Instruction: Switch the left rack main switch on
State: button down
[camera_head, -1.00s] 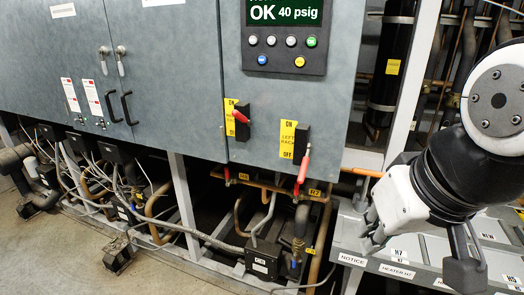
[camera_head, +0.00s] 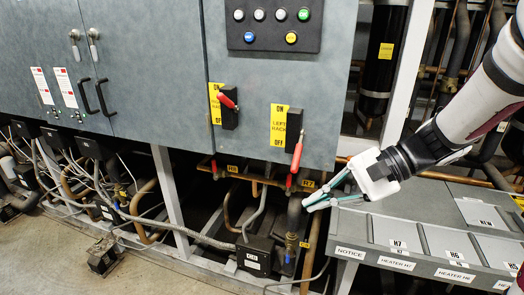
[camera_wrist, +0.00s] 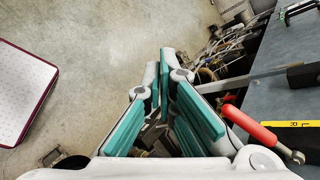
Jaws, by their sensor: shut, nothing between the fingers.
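The left rack main switch (camera_head: 294,127) is a black block beside a yellow ON/LEFT RACK/OFF plate (camera_head: 278,124) on the grey cabinet. Its red handle (camera_head: 297,151) points down, toward OFF. In the wrist view the red handle (camera_wrist: 250,126) lies right of my fingers, apparently not between them. My gripper (camera_head: 307,203) has teal-padded fingers and is shut and empty. In the head view it is below and slightly right of the handle's lower end, pointing left. Its fingers also show in the wrist view (camera_wrist: 160,62).
A second red-handled switch (camera_head: 229,105) is on the cabinet to the left. A button panel (camera_head: 270,26) is above. Pipes and a black junction box (camera_head: 255,256) lie below. A grey heater-labelled bench (camera_head: 400,252) stands under my arm. Concrete floor (camera_head: 40,240) is open at left.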

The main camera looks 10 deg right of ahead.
aim_at(298, 151)
jog(key=w+d+f+m+t+y+b, duration=0.1)
jog(key=w+d+f+m+t+y, duration=0.2)
jog(key=w+d+m+t, duration=0.3)
jog(key=w+d+t, duration=0.1)
jog(key=w+d, duration=0.2)
jog(key=d, duration=0.1)
jog(key=shift+w+d+f+m, duration=0.25)
jog(key=shift+m, duration=0.05)
jog(key=w+a+r+p, duration=0.2)
jog(key=w+a, duration=0.1)
jog(key=a, duration=0.5)
jog(key=shift+a+p, duration=0.3)
jog(key=shift+a, duration=0.1)
jog(key=shift+r, duration=0.1)
